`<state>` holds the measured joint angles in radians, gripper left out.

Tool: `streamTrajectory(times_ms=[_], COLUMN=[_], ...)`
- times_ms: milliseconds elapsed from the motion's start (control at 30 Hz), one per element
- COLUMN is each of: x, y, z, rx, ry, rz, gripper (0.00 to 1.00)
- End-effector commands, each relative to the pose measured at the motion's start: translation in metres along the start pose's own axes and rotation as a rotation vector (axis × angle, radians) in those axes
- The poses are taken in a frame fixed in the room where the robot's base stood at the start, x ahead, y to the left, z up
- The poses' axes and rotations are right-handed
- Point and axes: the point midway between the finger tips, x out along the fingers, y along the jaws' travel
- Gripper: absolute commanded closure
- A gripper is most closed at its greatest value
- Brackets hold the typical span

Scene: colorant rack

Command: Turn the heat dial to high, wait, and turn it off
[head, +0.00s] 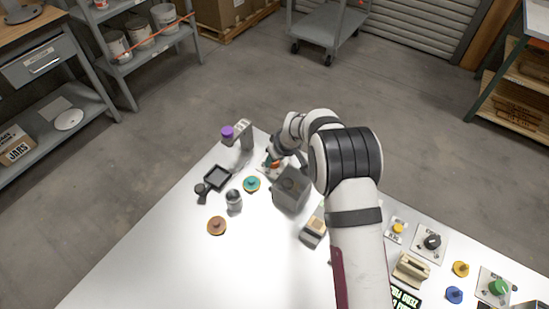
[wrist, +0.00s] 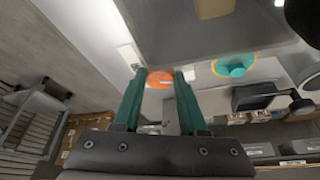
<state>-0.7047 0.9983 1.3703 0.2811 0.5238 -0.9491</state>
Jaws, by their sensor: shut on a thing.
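An orange knob (head: 275,163) sits on a small pale plate at the far corner of the white table; I take it to be the heat dial, but its markings are not readable. My gripper (head: 273,156) reaches down over it from behind the grey box. In the wrist view the orange knob (wrist: 160,79) lies between the two green fingers of my gripper (wrist: 158,76), which are shut on it. My wrist and fingers hide part of the knob and plate, and its turned position cannot be told.
A grey box (head: 291,192) stands close to the gripper. A black knob (head: 432,241) and green knob (head: 498,287) are at right. The table's front left is clear.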

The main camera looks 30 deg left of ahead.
Motion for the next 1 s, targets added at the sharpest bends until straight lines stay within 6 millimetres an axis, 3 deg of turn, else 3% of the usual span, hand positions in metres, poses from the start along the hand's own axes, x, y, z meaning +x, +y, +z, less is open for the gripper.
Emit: streamTrajectory(times_ms=[400,1000], x=[0.0005,0.0004], y=[0.0016,0.0021], z=[0.0009,0.0015], rx=[-0.234,-0.304], ry=[-0.003,-0.005], rz=[-0.098,-0.126], gripper=[1.0,1.0])
